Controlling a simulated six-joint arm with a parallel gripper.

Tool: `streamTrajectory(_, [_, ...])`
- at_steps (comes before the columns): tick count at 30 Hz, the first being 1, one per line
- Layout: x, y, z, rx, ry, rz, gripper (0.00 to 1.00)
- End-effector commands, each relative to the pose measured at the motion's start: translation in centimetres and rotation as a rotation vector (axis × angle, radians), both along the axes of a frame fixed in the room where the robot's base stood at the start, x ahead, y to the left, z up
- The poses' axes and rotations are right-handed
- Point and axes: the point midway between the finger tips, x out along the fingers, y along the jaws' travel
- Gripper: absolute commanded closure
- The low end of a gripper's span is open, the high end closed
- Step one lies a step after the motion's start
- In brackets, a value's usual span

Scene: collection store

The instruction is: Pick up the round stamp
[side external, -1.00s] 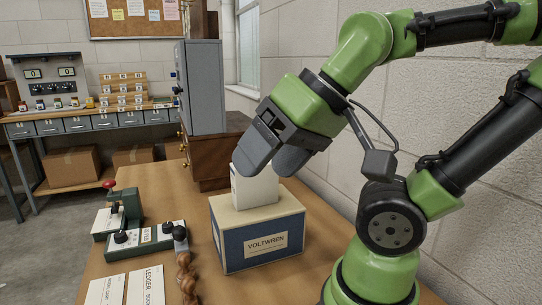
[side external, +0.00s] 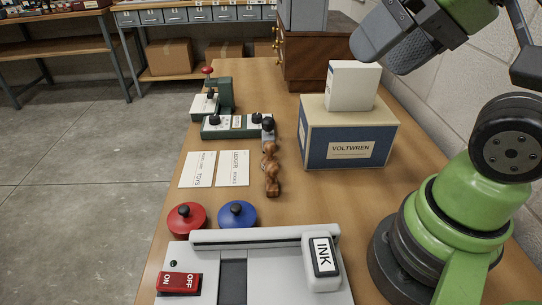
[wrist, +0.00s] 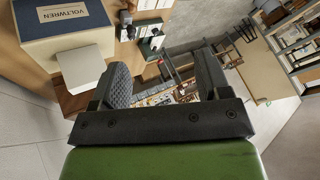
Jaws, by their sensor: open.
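My gripper (side external: 388,54) is open in the side view, above and to the right of a white carton (side external: 351,88). In the wrist view, my gripper (wrist: 163,78) has nothing between its fingers. Turned wooden handles (side external: 271,170) with a dark knob at the far end form a line on the table; I cannot tell whether they are stamps or whether one is round. A red round piece (side external: 187,219) and a blue round piece (side external: 237,213), each with a knob on top, sit nearer the camera. I cannot tell which thing is the round stamp.
The white carton stands on the blue-and-tan VOLTWREN box (side external: 312,150). Two cards (side external: 233,167) and a green device (side external: 232,127) are at left. A grey machine with an INK block (side external: 322,262) and red switch (side external: 179,283) is in front. Bare table lies right of the handles.

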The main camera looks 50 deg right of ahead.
Motion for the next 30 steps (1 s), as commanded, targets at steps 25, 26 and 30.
streamTrajectory(25, [1.0, -0.1, 0.1, -0.015, 0.026, 0.008, 0.4])
streamTrajectory(26, [1.4, -0.2, 0.2, -0.023, 0.037, 0.013, 0.4])
streamTrajectory(30, [4.8, -0.7, 0.0, -0.072, 0.119, 0.044, 0.4])
